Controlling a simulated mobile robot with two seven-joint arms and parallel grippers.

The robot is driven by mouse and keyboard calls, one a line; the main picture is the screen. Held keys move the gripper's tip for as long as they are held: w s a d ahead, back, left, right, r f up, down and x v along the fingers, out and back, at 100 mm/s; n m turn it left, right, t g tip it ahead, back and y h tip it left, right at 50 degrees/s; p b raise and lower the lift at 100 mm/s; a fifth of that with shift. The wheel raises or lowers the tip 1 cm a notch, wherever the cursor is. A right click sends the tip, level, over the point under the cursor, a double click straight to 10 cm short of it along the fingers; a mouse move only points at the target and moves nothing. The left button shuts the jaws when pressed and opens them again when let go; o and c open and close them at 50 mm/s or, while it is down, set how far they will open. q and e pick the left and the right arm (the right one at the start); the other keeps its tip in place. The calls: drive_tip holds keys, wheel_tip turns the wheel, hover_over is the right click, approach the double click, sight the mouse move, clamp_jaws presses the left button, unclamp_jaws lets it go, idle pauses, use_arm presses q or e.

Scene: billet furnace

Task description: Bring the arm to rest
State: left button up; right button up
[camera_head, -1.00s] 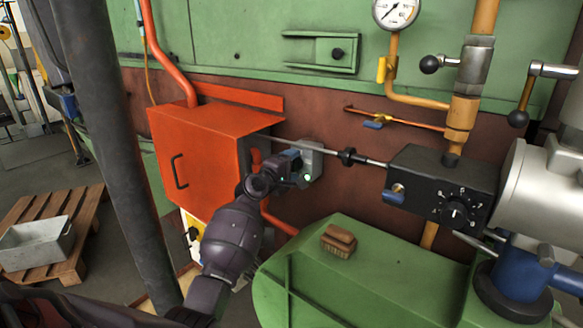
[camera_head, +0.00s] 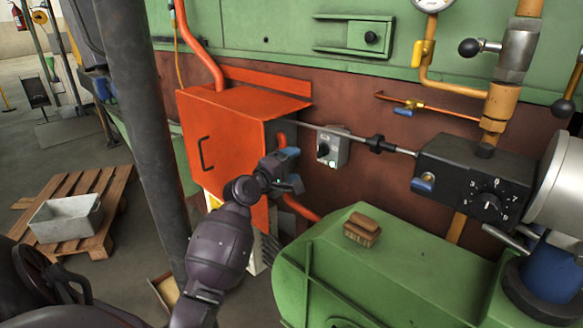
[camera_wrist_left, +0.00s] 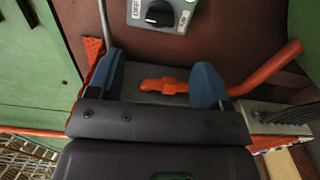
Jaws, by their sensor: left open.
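My left arm comes in from the lower left in the head view. Its gripper (camera_head: 291,168) is in front of the furnace wall, just right of the orange box (camera_head: 222,150). In the left wrist view its two blue fingertips (camera_wrist_left: 162,88) stand wide apart with nothing held between them. A grey switch box with a black rotary knob (camera_head: 332,147) is on the wall to the right of the gripper and apart from it. The knob also shows at the top of the left wrist view (camera_wrist_left: 160,13). My right gripper is not in view.
A dark upright post (camera_head: 142,130) stands left of the arm. A green housing (camera_head: 385,270) with a brush (camera_head: 362,231) on it is at the lower right. A black dial box (camera_head: 470,185) and pipes are at right. A pallet (camera_head: 100,215) with a grey bin (camera_head: 66,218) is at left.

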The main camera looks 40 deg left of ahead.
use_arm(q)
drive_tip(key=shift+s+d+f, duration=0.1)
idle(0.5)
drive_tip(key=s+d+f+m+g, duration=0.8)
drive_tip(key=s+d+f+m, duration=0.25)
drive_tip(key=s+f, duration=0.45)
drive_tip(key=s+d+f+m+g+y, duration=0.1)
drive_tip(key=s+d+f+m+g, duration=0.15)
drive_tip(key=s, duration=0.85)
drive_tip(key=s+d+f+m+g+y, duration=0.15)
drive_tip(key=s+d+m+g, duration=0.25)
drive_tip(key=s, duration=0.6)
drive_tip(key=w+f+t+b, duration=0.1)
drive_tip(key=w+f+t, duration=0.2)
drive_tip(key=f, duration=0.3)
drive_tip(key=w+f+m+t+h+b, duration=0.1)
drive_tip(key=w+f+t, duration=0.3)
drive_tip(key=f+t, duration=0.1)
drive_tip(key=shift+f, duration=0.8)
